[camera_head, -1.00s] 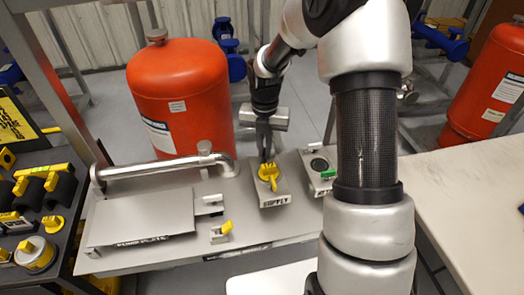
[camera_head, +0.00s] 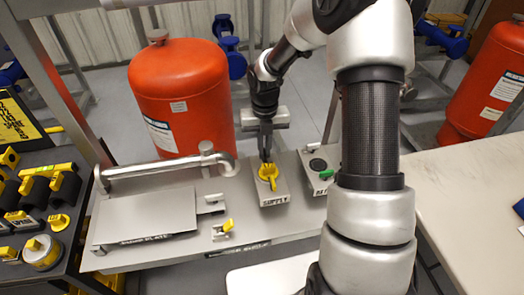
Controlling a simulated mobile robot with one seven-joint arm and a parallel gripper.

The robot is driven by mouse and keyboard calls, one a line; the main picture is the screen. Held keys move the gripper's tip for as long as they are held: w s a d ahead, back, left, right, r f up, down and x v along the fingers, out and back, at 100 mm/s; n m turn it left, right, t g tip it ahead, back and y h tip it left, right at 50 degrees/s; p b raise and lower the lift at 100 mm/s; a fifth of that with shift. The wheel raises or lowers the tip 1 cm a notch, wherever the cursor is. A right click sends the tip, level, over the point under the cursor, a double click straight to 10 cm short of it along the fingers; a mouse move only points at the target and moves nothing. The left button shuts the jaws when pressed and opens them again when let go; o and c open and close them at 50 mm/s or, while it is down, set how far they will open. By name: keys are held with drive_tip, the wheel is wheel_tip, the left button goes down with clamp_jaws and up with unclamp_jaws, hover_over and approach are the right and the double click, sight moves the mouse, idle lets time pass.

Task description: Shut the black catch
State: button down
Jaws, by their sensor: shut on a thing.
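I cannot make out a black catch for certain. A small metal latch with a yellow lever (camera_head: 227,225) sits on the grey bench, right of a flat grey plate (camera_head: 150,222). My gripper (camera_head: 266,157) points down over the grey block labelled SUPPLY (camera_head: 273,200). It is shut on the yellow handle (camera_head: 269,175) on top of that block. The fingertips partly hide the handle's far end.
A second grey block with a green lever (camera_head: 327,174) stands to the right, partly behind my arm. A bent silver pipe (camera_head: 160,166) runs along the bench's back left, before a red tank (camera_head: 180,95). A dark rack (camera_head: 75,225) holds yellow-and-black parts at left.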

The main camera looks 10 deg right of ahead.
drive_tip(key=shift+r+n+p, duration=0.1)
drive_tip(key=shift+n+p, duration=0.3)
drive_tip(key=shift+n, duration=0.1)
drive_tip(key=c, duration=1.9)
unclamp_jaws()
wheel_tip(320, 180, up, 7)
drive_tip(key=p, duration=0.6)
drive_tip(key=m, duration=0.5)
drive_tip(key=shift+r, duration=0.2)
drive_tip(key=shift+r+m, duration=0.1)
drive_tip(key=shift+m, duration=0.9)
